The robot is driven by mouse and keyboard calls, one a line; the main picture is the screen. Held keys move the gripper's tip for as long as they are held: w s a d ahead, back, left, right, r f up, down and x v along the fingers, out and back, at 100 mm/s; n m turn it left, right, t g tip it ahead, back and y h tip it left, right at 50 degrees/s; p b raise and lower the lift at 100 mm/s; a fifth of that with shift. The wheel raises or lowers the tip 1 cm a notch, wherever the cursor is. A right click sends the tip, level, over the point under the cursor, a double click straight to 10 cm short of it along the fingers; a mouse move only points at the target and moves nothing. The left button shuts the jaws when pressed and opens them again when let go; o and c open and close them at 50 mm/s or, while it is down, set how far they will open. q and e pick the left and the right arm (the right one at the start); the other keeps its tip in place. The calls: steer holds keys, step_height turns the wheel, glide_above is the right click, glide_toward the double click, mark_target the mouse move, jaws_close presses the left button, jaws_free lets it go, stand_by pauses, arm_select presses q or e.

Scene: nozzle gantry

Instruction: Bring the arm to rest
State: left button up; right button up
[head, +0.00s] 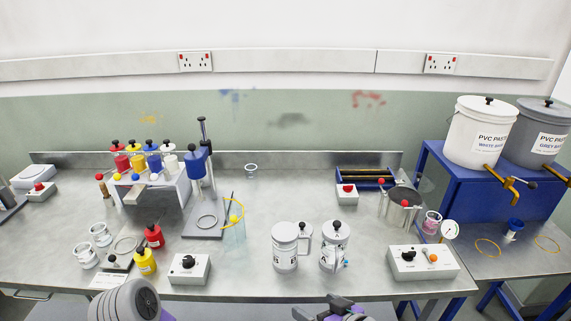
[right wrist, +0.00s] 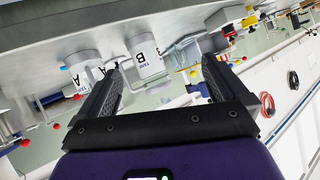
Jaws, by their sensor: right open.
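My right gripper (head: 335,308) is at the bottom edge of the head view, in front of the bench (head: 240,275) and below the two white lidded tanks. In the right wrist view the gripper (right wrist: 160,68) has its two black fingers wide apart with nothing held between them. That view is tilted, with the bench along its top. Tank A (right wrist: 83,66) and tank B (right wrist: 147,58) show beyond the fingers, apart from them. A grey and purple part of my left arm shows at the lower left of the head view. My left gripper is not seen.
White tanks (head: 285,248) and (head: 334,250) stand near the bench's front edge. A white control box (head: 190,268) is to their left, another (head: 424,262) to their right. A nozzle stand (head: 205,225) and bottle rack (head: 150,190) are behind. Paste buckets (head: 482,120) stand far right.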

steer(key=s+f+m+g+h, duration=0.1)
steer(key=s+f, duration=0.4)
steer(key=f, duration=0.5)
steer(key=s+d+f+m+g+h, duration=0.1)
steer(key=s+f+m+g, duration=0.2)
steer(key=f, duration=0.7)
steer(key=s+f+m+g+h, duration=0.1)
steer(key=s+f+m+g, duration=0.1)
steer(key=s+f+g, duration=0.3)
step_height(320, 180, down, 5)
steer(key=s, duration=0.3)
steer(key=shift+d+f+m, duration=0.15)
steer(key=shift+d+m, duration=0.25)
